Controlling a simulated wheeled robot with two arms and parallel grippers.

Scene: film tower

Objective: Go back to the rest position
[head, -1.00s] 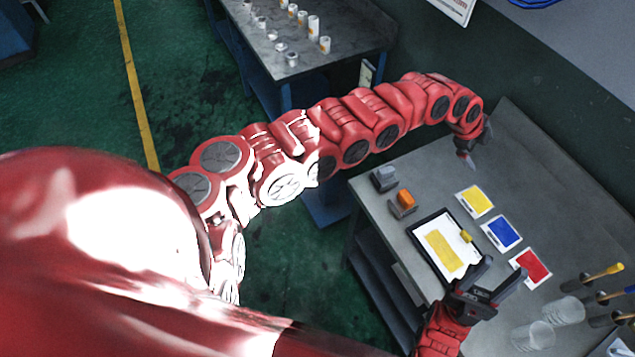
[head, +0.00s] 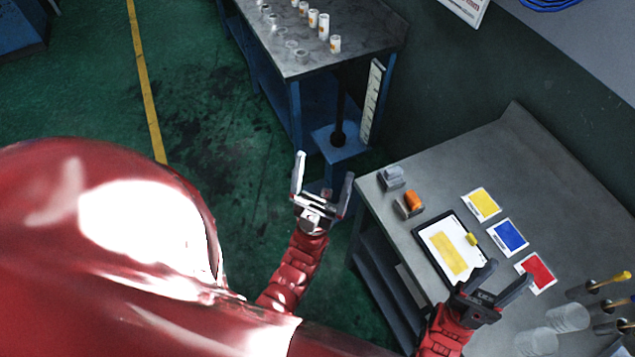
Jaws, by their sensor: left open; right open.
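My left gripper (head: 322,178) is open and empty, fingers pointing up in the picture, over the floor to the left of the grey workbench (head: 404,210). My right gripper (head: 509,272) is open and empty near the front edge of that bench. Its fingers are in front of the lower right of a dark-framed board (head: 433,222) with a white sheet and a yellow patch. My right gripper appears apart from the things on the bench, though its height above the surface is hard to tell.
Yellow (head: 482,204), blue (head: 508,237) and red (head: 537,271) cards lie on the bench. An orange piece (head: 413,199) and a grey block (head: 391,178) sit at its left end. Clear cups (head: 568,318) stand at right. A second table (head: 372,28) holds several small cylinders. Green floor is free at left.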

